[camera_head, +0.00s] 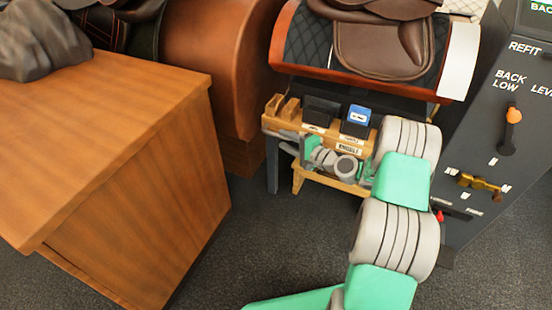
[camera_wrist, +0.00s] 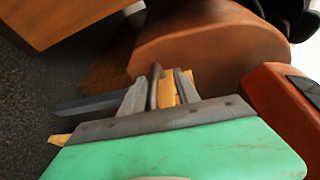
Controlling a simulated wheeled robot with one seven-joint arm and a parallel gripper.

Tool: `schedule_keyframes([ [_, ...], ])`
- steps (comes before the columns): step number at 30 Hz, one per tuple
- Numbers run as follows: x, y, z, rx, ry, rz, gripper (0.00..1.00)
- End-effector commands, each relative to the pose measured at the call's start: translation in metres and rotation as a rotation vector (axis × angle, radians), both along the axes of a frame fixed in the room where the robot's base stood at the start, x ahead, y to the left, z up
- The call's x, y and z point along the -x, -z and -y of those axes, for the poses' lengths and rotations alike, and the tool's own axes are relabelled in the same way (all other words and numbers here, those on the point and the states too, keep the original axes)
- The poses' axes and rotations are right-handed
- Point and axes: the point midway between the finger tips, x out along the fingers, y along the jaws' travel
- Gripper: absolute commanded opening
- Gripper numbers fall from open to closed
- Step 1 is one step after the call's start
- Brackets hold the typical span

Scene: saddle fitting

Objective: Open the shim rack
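The shim rack (camera_head: 291,123) is a light wooden holder with small labels, low in front of the saddle stand in the head view. A dark block (camera_head: 322,109) and a blue-faced block (camera_head: 359,114) stand in it. My gripper (camera_head: 288,142) is at the rack's left front, partly hidden by the arm. In the wrist view my gripper (camera_wrist: 160,90) has its two grey fingers apart. A grey upright bar (camera_wrist: 154,86) and a strip of yellowish wood (camera_wrist: 167,94) show between them. I cannot tell whether the fingers touch the bar.
A wooden cabinet (camera_head: 140,190) stands at the left. A brown saddle (camera_head: 380,45) rests on a stand behind the rack. A dark control panel (camera_head: 490,150) with levers stands at the right. Dark floor (camera_head: 275,240) lies open in front of the rack.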

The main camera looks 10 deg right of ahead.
Motion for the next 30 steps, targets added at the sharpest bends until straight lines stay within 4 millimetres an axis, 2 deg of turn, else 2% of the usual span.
schedule_keyframes([
  [1,-0.002,0.023,0.010,-0.058,0.033,0.005,0.38],
  [4,-0.005,0.029,0.020,-0.124,0.069,0.013,0.38],
  [8,-0.017,0.028,0.013,-0.135,0.071,0.018,0.38],
  [15,-0.055,0.034,-0.013,-0.132,0.071,0.016,0.38],
  [18,-0.065,0.033,-0.019,-0.132,0.072,0.015,0.38],
  [27,-0.069,0.032,-0.020,-0.131,0.074,0.014,0.38],
  [30,-0.069,0.032,-0.020,-0.132,0.073,0.014,0.30],
])
